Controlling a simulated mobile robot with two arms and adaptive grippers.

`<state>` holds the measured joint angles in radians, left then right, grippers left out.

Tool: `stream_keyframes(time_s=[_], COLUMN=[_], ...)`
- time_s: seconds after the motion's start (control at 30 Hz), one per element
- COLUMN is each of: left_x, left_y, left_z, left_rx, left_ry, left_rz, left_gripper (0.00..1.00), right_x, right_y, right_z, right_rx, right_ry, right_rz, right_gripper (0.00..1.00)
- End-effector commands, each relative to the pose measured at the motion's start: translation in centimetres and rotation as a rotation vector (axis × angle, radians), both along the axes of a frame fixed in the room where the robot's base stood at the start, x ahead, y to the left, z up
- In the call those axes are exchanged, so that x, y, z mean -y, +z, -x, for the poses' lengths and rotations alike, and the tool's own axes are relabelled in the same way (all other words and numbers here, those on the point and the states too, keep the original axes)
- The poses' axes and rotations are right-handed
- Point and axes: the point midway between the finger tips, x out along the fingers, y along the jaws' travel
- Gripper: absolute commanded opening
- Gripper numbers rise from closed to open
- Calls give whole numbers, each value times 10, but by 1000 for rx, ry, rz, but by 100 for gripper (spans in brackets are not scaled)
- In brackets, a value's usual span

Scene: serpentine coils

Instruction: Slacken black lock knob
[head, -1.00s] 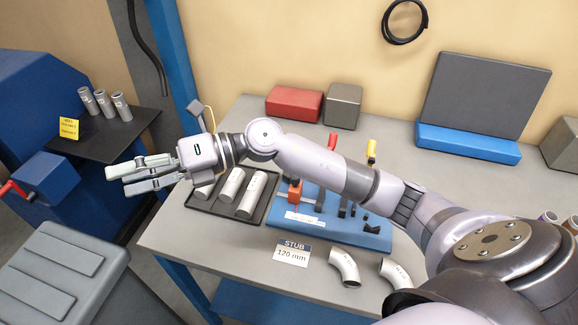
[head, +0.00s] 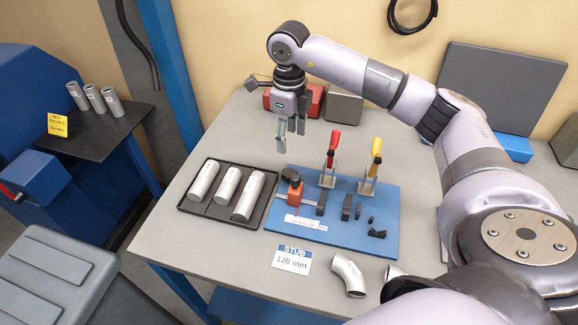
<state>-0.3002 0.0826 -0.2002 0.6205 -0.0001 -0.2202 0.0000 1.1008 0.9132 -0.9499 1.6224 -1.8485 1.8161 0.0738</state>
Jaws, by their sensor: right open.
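A black knob (head: 291,174) sits on top of an orange block (head: 295,192) at the left side of the blue fixture board (head: 350,241). I take it for the lock knob. My right gripper (head: 290,138) points down, open and empty, above the table behind the knob and apart from it. My left gripper is out of view.
A red-handled clamp (head: 332,147) and a yellow-handled clamp (head: 375,158) stand at the back of the board. A dark tray (head: 222,211) with 3 metal tubes lies to its left. A "STUB 120 mm" sign (head: 291,259) and bent pipes (head: 348,275) are in front.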

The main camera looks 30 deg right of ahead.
Motion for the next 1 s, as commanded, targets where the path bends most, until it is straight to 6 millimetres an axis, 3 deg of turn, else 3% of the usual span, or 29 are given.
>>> stream_keyframes(time_s=[0.3,0.5,0.7,1.0], left_x=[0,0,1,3], left_y=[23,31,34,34], left_z=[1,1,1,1], left_rx=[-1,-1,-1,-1], left_ry=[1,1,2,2], left_rz=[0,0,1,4], left_gripper=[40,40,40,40], right_x=[-1,-1,-1,-1], right_y=[-69,-105,-123,-126], right_z=[2,1,0,0], right_rx=[-6,-3,0,1], right_ry=[1,2,1,2], right_rz=[-1,-2,-2,-2], right_gripper=[54,54,54,54])
